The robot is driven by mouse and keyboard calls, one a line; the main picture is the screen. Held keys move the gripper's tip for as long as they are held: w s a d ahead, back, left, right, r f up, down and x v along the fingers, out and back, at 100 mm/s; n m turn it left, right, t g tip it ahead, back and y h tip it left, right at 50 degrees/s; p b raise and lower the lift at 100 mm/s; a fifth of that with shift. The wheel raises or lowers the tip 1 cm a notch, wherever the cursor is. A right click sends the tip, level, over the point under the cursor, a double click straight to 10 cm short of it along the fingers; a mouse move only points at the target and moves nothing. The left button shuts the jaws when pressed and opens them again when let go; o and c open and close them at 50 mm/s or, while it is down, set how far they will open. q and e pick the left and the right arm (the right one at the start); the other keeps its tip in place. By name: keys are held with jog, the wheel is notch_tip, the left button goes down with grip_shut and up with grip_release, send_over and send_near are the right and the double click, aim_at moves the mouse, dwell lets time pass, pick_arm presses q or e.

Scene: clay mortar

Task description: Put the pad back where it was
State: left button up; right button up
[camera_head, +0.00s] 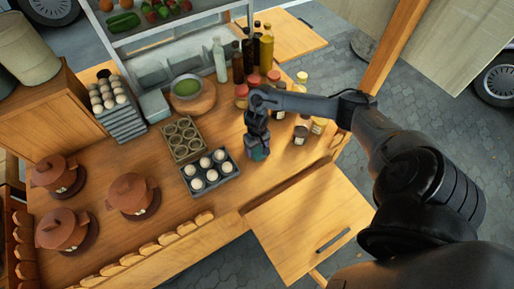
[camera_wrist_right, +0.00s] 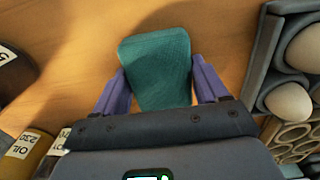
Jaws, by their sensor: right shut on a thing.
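The pad (camera_wrist_right: 158,66) is a teal, cloth-textured piece with rounded corners. In the right wrist view it sits between the two purple fingers of my right gripper (camera_wrist_right: 157,88), which is shut on it. In the head view my right gripper (camera_head: 258,150) points down over the wooden table, just right of the dark egg tray (camera_head: 187,182). Only a small teal bit of the pad shows there. I cannot tell whether the pad touches the table. My left gripper is not in view.
Jars (camera_head: 301,130) stand right of my gripper, with bottles (camera_head: 266,50) behind. Clay pots (camera_head: 133,192) stand at the far left. The table's front right is clear.

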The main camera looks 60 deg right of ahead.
jog(key=shift+f, duration=0.15)
jog(key=o, duration=1)
notch_tip(320, 180, up, 11)
jog(key=p, duration=0.4)
jog(key=w+a+f+n+t+y, duration=0.15)
jog(key=a+n+t, duration=0.6)
jog(key=a, duration=2.15)
jog(key=s+d+r+g, duration=0.1)
jog(key=s+r, duration=0.1)
jog(key=s, duration=0.2)
jog(key=s+d+r+g+h, duration=0.1)
jog(key=s+r, duration=0.1)
jog(key=s, duration=0.3)
jog(key=s+d+r+g, duration=0.1)
jog(key=s+r+g, duration=0.1)
jog(key=s, duration=0.3)
jog(key=shift+s+d+r+n, duration=0.25)
jog(key=shift+r, duration=0.25)
